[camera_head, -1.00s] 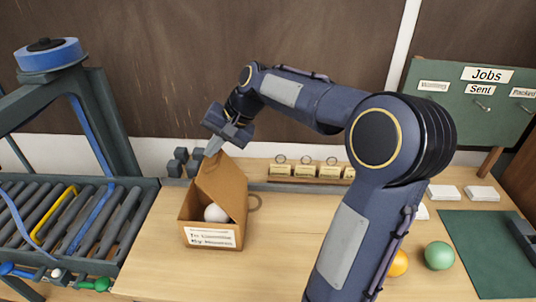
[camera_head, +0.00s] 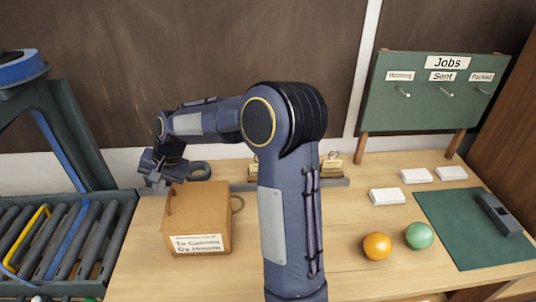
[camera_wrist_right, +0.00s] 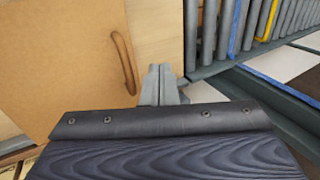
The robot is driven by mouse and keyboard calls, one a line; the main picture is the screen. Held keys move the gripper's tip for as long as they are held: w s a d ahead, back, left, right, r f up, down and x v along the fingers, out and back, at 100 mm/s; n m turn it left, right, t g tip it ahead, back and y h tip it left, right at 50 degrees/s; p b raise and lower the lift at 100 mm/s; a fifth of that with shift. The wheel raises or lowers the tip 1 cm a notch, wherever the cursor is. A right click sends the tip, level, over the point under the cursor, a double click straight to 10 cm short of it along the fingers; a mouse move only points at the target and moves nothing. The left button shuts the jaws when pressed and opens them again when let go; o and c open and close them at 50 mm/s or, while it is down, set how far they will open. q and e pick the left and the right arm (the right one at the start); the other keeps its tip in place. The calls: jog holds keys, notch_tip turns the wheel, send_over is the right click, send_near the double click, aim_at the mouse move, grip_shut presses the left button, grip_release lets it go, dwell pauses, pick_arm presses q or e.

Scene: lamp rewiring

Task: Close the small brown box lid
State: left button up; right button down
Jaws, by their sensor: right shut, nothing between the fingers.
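The small brown box (camera_head: 197,243) stands on the table, with a white label on its front. Its lid (camera_head: 205,205) lies over the opening and hides the inside; I cannot tell whether a small gap is left. In the right wrist view the lid (camera_wrist_right: 60,60) is a flat brown panel with a curved strap handle (camera_wrist_right: 124,62). My right gripper (camera_head: 152,184) is shut and empty at the box's back left corner. In the right wrist view its fingertips (camera_wrist_right: 160,72) are close beside the lid's edge; contact is unclear. My left gripper is not in view.
A roller conveyor (camera_head: 65,235) lies left of the box. An orange ball (camera_head: 377,246), a green ball (camera_head: 419,236), several white cards (camera_head: 387,196) and a green mat (camera_head: 460,230) are to the right. A green jobs board (camera_head: 430,110) stands behind. Table front is clear.

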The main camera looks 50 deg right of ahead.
jog(key=shift+w+a+f+g+h+p, duration=0.15)
jog(key=shift+f+h, duration=0.05)
jog(key=shift+f, duration=0.25)
jog(key=shift+w+a+f+g+h+p, duration=0.15)
jog(key=shift+f+h, duration=0.05)
jog(key=shift+f, duration=0.25)
jog(key=shift+r, duration=0.1)
